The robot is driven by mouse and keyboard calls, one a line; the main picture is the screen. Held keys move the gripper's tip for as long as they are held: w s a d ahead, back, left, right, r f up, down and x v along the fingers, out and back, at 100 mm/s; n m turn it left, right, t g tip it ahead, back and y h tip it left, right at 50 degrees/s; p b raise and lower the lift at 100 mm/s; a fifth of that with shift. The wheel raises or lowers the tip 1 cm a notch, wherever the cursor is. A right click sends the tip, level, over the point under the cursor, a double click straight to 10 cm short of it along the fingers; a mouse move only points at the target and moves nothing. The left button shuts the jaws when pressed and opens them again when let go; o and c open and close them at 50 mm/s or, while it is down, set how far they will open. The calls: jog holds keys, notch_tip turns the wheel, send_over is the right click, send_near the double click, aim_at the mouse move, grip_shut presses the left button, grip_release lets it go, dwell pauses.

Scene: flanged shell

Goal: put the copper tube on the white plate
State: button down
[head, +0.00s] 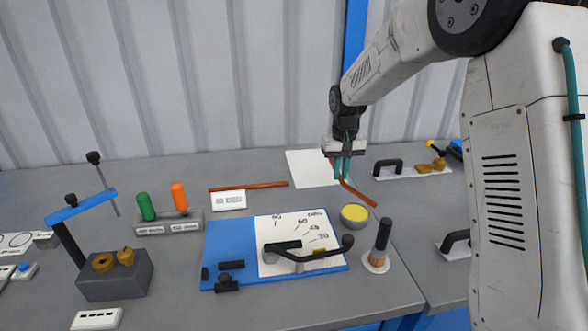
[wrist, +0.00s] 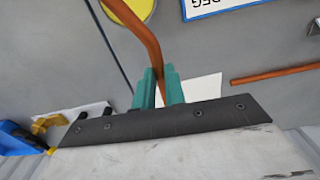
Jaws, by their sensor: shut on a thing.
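The copper tube (head: 358,193) is held between the teal fingers of my gripper (head: 341,172), which is shut on it. It slants toward the near right in the head view and looks bent in the wrist view (wrist: 146,35). The white plate (head: 304,167) lies flat on the bench at the back, just left of my gripper, and looks bare where visible. My gripper hides part of its right edge. In the wrist view the plate (wrist: 203,87) shows just right of the fingers. The tube's height above the bench is hard to judge.
A second copper-coloured rod (head: 248,187) lies on the bench left of the plate. A yellow-topped round dish (head: 354,214) and a blue bending fixture (head: 235,245) are nearer. A black-handled clamp (head: 388,167) stands to the right. A corrugated wall is behind.

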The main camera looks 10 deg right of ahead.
jog(key=a+n, duration=0.1)
jog(key=n, duration=0.4)
jog(key=w+a+f+n, duration=0.1)
jog(key=a+n, duration=0.1)
jog(key=n, duration=0.3)
jog(key=w+a+n, duration=0.1)
jog(key=n, duration=0.5)
jog(key=shift+w+a+f, duration=0.1)
jog(key=shift+a+f, duration=0.05)
jog(key=shift+f, duration=0.1)
jog(key=n, duration=0.3)
jog(key=a+n, duration=0.1)
jog(key=n, duration=0.1)
jog(key=shift+w+a+f, duration=0.1)
jog(key=shift+w+f, duration=0.15)
jog(key=shift+w, duration=0.05)
jog(key=n, duration=0.2)
jog(key=a+n, duration=0.1)
jog(key=n, duration=0.3)
jog(key=shift+w+a+f, duration=0.25)
jog(key=shift+w+a, duration=0.05)
jog(key=shift+w+d, duration=0.1)
jog(key=shift+w, duration=0.2)
send_over(318, 169)
jog(key=shift+s+f, duration=0.15)
jog(key=shift+f, duration=2.4)
jog(key=shift+f, duration=0.1)
